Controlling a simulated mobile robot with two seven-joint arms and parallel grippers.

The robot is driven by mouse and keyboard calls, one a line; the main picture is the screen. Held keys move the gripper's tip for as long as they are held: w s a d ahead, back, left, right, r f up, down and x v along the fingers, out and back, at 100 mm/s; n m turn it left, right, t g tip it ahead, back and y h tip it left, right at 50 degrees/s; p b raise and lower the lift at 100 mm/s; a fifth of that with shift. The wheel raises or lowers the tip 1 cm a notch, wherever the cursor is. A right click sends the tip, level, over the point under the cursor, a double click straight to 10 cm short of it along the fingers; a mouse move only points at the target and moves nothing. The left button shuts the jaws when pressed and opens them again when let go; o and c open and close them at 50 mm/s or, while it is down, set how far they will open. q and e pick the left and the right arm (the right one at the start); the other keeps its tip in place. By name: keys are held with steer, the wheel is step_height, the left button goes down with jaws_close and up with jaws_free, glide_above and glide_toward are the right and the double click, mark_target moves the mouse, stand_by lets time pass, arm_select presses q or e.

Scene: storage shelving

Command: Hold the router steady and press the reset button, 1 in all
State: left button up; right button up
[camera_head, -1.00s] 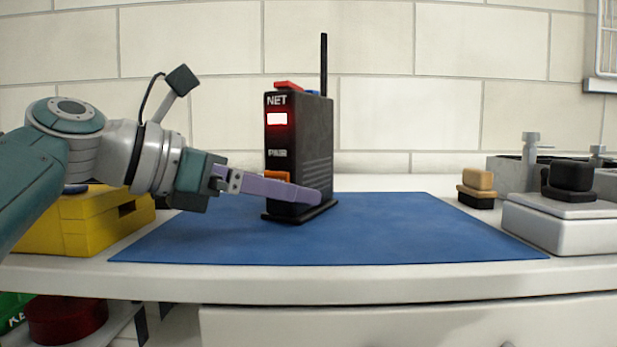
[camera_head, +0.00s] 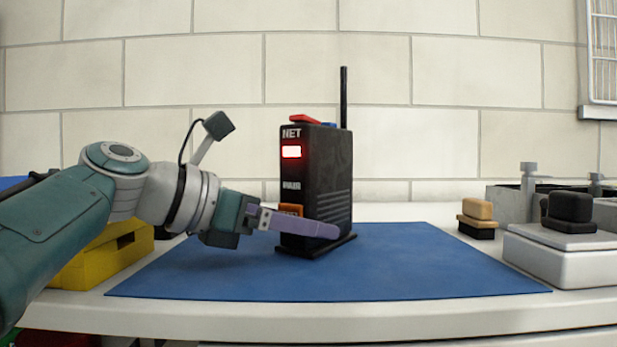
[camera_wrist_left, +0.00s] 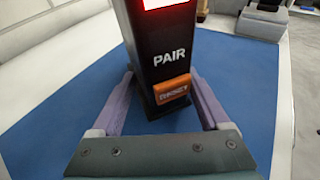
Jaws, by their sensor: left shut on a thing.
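The router (camera_head: 330,175) is a black upright box with a "NET" label, a glowing red display and a black antenna. It stands on its base on the blue mat (camera_head: 440,265). The orange reset button (camera_head: 291,210) is low on its front face, partly behind my finger in the head view, and shows clearly in the left wrist view (camera_wrist_left: 172,90), below the word "PAIR". My left gripper (camera_head: 318,229) is shut on the router's lower part, one purple finger along each side. The far finger is hidden in the head view. My right gripper is not in view.
A yellow box (camera_head: 95,262) stands at the left, partly behind my left arm. At the right are a small wooden-topped block (camera_head: 478,211) and a white box (camera_head: 560,255) with a black object on it. The mat's right half is clear. A tiled wall stands behind.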

arm_select(q)
steer(key=c, duration=0.6)
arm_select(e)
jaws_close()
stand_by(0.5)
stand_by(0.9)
